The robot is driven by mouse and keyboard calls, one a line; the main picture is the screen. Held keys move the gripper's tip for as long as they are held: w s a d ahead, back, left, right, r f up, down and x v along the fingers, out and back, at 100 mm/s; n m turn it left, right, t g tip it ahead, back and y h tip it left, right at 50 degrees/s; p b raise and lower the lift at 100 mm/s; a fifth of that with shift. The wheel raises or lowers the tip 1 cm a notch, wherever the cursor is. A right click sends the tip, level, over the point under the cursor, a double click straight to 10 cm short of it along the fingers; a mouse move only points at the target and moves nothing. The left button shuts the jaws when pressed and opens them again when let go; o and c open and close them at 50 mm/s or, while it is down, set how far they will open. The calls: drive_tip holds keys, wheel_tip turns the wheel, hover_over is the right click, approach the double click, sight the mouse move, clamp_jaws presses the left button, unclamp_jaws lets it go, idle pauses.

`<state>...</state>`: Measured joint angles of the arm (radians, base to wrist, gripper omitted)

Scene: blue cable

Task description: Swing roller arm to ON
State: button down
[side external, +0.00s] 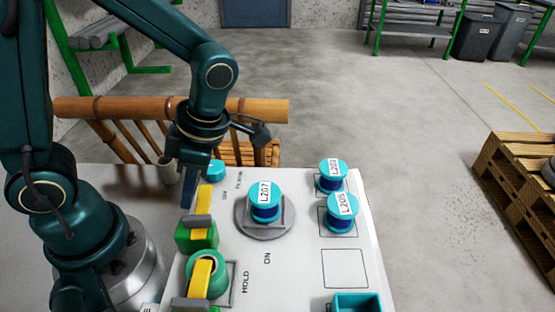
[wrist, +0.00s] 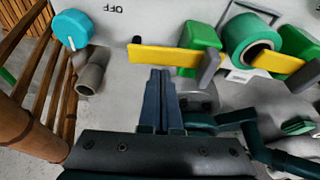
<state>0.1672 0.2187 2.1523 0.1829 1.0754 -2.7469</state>
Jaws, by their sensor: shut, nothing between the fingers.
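Two yellow arms with grey cross pieces are on the panel; I cannot tell for sure which is the roller arm. The far yellow arm (side external: 205,198) extends from a green block (side external: 196,236), its free end toward the OFF side. It also shows in the wrist view (wrist: 165,58). The near yellow arm (side external: 199,279) lies by a teal ring (side external: 207,259). My gripper (side external: 189,192) is shut and empty, pointing down beside the far arm. Its fingertips (wrist: 160,74) appear close beside that arm in the wrist view; contact is unclear. The ON label (side external: 267,258) is printed right of the arms.
Teal-and-blue spool L207 (side external: 265,201) stands on a round grey plate. Two more spools (side external: 332,175) (side external: 341,212) stand at right. A teal knob (side external: 215,170) and a grey cup (side external: 168,170) are at the back. An empty square outline (side external: 345,268) is clear.

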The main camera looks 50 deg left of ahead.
drive_tip(key=shift+w+d+m, duration=0.1)
drive_tip(key=shift+w+m, duration=0.1)
drive_tip(key=shift+m, duration=0.5)
